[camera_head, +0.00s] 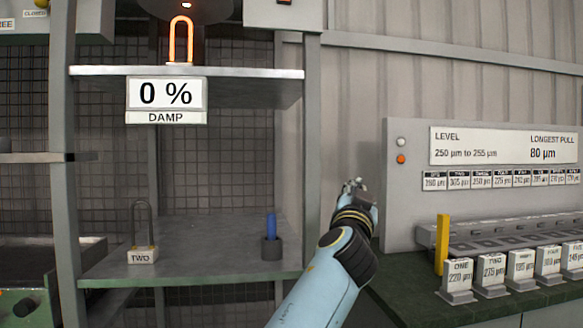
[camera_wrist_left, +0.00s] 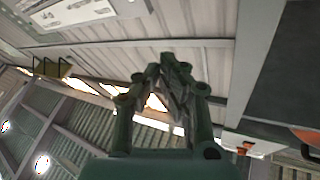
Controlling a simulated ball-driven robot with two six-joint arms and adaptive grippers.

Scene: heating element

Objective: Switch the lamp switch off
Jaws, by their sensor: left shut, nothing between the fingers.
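No part in view is labelled as the lamp switch, so I cannot tell for sure which it is. A small red-orange part (camera_head: 284,2) sits on a grey box (camera_head: 282,16) at the top edge of the head view, partly cut off. In the left wrist view, a white piece with a small orange-red part (camera_wrist_left: 246,149) shows at the lower right. My left gripper (camera_head: 355,186) is raised right of the shelf post, well below the grey box, and touches nothing visible. Its fingers (camera_wrist_left: 176,68) are closed together and empty. My right gripper is not in view.
A glowing orange heating element (camera_head: 181,40) stands on the upper shelf (camera_head: 240,73), above a "0 % DAMP" sign (camera_head: 166,100). The lower shelf (camera_head: 205,250) holds a grey element marked TWO (camera_head: 142,240) and a blue peg. A grey panel (camera_head: 401,210) and labelled blocks stand right.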

